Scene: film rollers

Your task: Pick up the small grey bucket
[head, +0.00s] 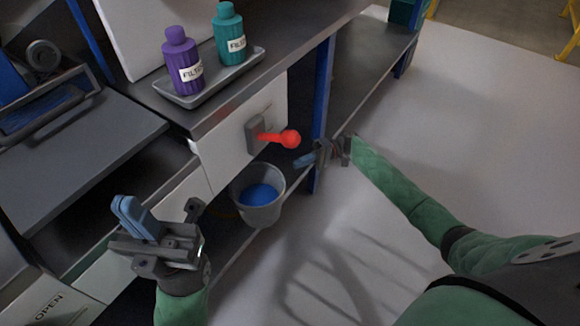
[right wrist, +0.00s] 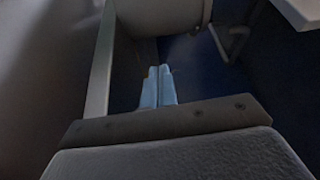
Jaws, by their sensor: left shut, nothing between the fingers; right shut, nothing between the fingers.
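The small grey bucket (head: 262,215) is in the head view, upright below the white panel with the red lever, at the edge of the lower shelf. Something blue (head: 260,194) shows inside it. My right gripper (head: 303,160) is to the right of the bucket and a little above it, apart from it, with its blue fingers shut and empty. In the right wrist view the closed fingers (right wrist: 158,86) point toward a pale rounded shape (right wrist: 160,16), which looks like the bucket's wall. My left gripper (head: 131,214) is shut and empty, left of the bucket, in front of the drawers.
A red lever (head: 284,138) juts out just above the bucket. A blue post (head: 322,110) stands close to my right gripper. A tray (head: 215,92) with a purple bottle (head: 181,62) and a teal bottle (head: 229,36) is on the counter. The floor at right is clear.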

